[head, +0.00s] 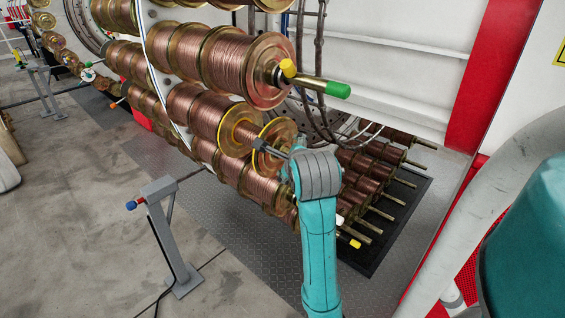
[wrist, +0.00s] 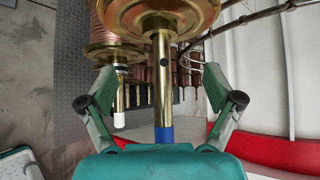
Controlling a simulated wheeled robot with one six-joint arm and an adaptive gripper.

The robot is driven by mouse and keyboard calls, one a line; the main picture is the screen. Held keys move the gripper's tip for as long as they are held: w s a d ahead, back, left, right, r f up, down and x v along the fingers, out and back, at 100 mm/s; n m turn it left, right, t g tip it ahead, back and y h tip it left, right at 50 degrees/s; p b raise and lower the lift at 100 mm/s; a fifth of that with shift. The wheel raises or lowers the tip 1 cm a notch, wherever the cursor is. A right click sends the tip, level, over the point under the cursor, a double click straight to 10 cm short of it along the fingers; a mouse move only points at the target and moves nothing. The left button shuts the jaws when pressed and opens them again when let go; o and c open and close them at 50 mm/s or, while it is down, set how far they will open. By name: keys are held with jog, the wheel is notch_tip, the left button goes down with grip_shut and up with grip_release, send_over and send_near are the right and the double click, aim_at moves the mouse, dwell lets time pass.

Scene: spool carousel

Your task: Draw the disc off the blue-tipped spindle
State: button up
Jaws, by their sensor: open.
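In the wrist view, the blue-tipped spindle (wrist: 164,95) runs down the middle, its blue tip (wrist: 164,134) close to my gripper's body. A brass disc (wrist: 190,14) with a raised hub sits around it at the top, partly cut off by the frame. My gripper (wrist: 160,88) is open and empty, one finger on each side of the spindle. Both fingers are apart from the spindle, and the fingertips appear short of the disc. In the head view, my arm's wrist hides the blue tip and most of my gripper, beside the copper-wound spools (head: 205,112).
A white-tipped spindle (wrist: 119,119) stands left of the blue one, near my left finger. A grey post (head: 165,230) stands at left. More spools (head: 365,165) lie low behind my arm.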

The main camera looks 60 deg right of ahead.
aim_at(284, 151)
jog(key=x, duration=1)
jog(key=shift+w+d+f, duration=0.2)
grip_shut()
jog(key=s+a, duration=0.2)
jog(key=s, duration=0.6)
jog(key=shift+s+r, duration=0.2)
jog(key=shift+s, duration=0.2)
dwell(0.6)
jog(key=shift+a, duration=0.1)
dwell(0.3)
